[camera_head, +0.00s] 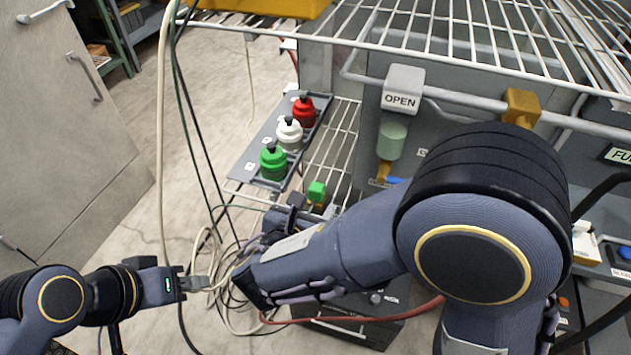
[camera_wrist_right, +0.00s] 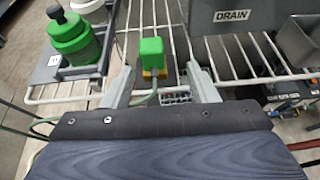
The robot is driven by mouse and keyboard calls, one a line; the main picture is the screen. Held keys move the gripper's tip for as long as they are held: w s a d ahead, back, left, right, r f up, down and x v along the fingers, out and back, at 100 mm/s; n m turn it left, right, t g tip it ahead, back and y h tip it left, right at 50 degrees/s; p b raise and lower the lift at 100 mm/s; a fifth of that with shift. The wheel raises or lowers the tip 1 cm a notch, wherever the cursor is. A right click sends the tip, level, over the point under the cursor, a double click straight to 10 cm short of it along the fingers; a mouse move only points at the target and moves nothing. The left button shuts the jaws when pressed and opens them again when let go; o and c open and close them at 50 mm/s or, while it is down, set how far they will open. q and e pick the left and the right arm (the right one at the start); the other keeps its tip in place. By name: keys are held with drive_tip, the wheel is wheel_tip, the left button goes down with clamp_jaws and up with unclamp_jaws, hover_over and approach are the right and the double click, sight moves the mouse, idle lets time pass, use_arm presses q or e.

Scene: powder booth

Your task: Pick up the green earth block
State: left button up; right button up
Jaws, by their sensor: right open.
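The green earth block (camera_head: 316,190) is a small bright green block with a yellowish lower part at the wire shelf. In the right wrist view the green block (camera_wrist_right: 152,52) stands upright, with a green cable running from its lower part. My right gripper (camera_head: 304,210) is beside the block at its near side. In the wrist view my right gripper's (camera_wrist_right: 160,78) two fingers are spread, with the block ahead, between their lines; contact is not visible. My left gripper (camera_head: 203,283) is at lower left, away from the block; its finger gap is too small to judge.
A grey tray (camera_head: 244,171) with red, white and green bottles stands left of the block. Wire shelf bars (camera_head: 333,150) surround the block. A DRAIN box (camera_wrist_right: 246,40) stands to its right. Loose cables (camera_head: 215,250) hang near my left gripper.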

sight(316, 196)
drive_tip(key=x, duration=0.3)
drive_tip(key=shift+w+a+r, duration=0.1)
drive_tip(key=shift+w+a, duration=0.1)
drive_tip(key=shift+w, duration=0.05)
drive_tip(key=shift+a+p+x, duration=0.1)
drive_tip(key=shift+p+x, duration=0.2)
drive_tip(key=shift+x, duration=0.9)
drive_tip(key=shift+a+p+x, duration=0.15)
drive_tip(key=shift+p+x, duration=0.1)
drive_tip(key=shift+x, duration=0.95)
drive_tip(key=c, duration=0.9)
